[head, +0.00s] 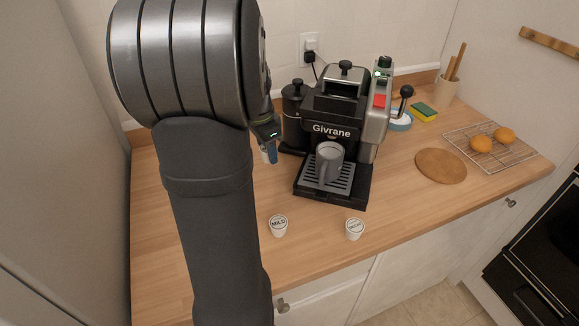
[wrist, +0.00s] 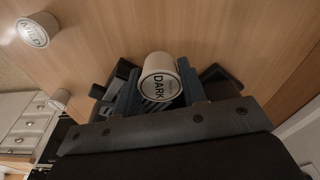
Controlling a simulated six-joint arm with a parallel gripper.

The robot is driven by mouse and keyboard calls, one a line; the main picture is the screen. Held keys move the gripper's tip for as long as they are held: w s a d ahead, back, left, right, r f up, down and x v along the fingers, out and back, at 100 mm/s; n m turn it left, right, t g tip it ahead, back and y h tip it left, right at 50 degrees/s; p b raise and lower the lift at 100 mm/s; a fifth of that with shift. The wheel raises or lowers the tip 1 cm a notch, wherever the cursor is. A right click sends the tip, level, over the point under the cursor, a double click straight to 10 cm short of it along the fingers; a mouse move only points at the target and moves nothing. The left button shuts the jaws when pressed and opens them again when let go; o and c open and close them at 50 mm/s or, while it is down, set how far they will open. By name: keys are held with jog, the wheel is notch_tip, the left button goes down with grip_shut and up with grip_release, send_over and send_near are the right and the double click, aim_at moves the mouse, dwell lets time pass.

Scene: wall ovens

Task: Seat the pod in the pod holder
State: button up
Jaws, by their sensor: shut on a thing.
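A white pod labelled DARK (wrist: 160,80) sits between the fingers of my gripper (wrist: 158,92) in the wrist view, label facing the camera. In the head view my gripper (head: 271,150) is left of the coffee machine, low near the counter and mostly hidden by my arm. A small white part of the pod (head: 264,154) shows beside a blue finger. The black coffee machine (head: 333,115), marked Givrane, stands at the middle back. I cannot make out the pod holder in it. A grey mug (head: 329,160) stands on its drip tray (head: 340,184).
A MILD pod (head: 279,226) and another white pod (head: 354,229) stand on the front counter. The front counter is otherwise clear.

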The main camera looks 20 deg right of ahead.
aim_at(271, 180)
notch_tip(271, 180, down, 8)
jog(key=shift+f, duration=0.1)
dwell(0.4)
jog(key=o, duration=0.9)
jog(key=shift+f, duration=0.1)
jog(key=shift+o, duration=0.2)
jog(key=shift+o, duration=0.3)
jog(key=r, duration=0.4)
jog(key=a+r, duration=0.1)
jog(key=r, duration=0.7)
jog(key=shift+a+r, duration=0.1)
jog(key=shift+a, duration=0.15)
